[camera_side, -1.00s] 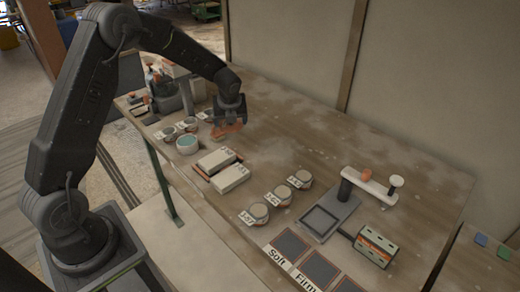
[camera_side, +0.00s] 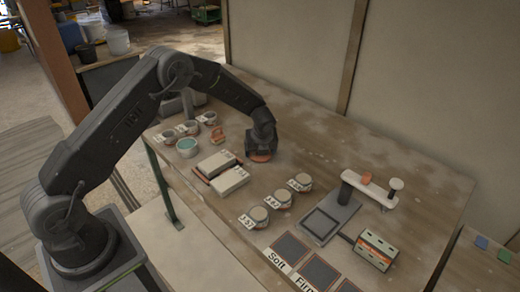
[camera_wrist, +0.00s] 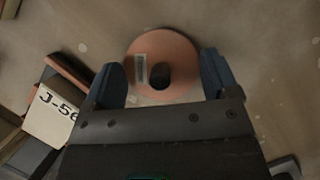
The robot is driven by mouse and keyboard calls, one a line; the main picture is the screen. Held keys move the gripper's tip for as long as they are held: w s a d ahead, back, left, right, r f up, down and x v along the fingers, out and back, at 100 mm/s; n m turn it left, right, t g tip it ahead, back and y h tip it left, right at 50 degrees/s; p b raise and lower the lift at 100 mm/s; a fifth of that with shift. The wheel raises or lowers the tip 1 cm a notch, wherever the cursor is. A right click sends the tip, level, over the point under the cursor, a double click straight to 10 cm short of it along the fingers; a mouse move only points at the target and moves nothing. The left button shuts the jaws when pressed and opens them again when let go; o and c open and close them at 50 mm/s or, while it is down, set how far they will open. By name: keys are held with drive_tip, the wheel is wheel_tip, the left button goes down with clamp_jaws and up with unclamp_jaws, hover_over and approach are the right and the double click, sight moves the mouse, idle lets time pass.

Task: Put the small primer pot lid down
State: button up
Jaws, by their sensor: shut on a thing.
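The small primer pot lid is an orange-pink disc (camera_wrist: 165,45) with a dark round spot and a pale label on it. In the wrist view it lies between the two blue fingertips of my gripper (camera_wrist: 162,76), which is shut on it. In the side view my gripper (camera_side: 262,151) points down at the middle of the table, and the lid's edge (camera_side: 261,158) shows just under it. The lid looks level and close to the tabletop; I cannot tell if it touches. My gripper hides part of it.
Two pale labelled boxes (camera_side: 228,181) lie just left of my gripper. Several small labelled pots (camera_side: 279,199) stand in front. An orange item (camera_side: 218,137) and a teal-topped pot (camera_side: 188,147) are at left. A press-like stand (camera_side: 330,215) is at right. Table behind and right is bare.

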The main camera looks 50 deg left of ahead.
drive_tip(key=shift+f, duration=0.3)
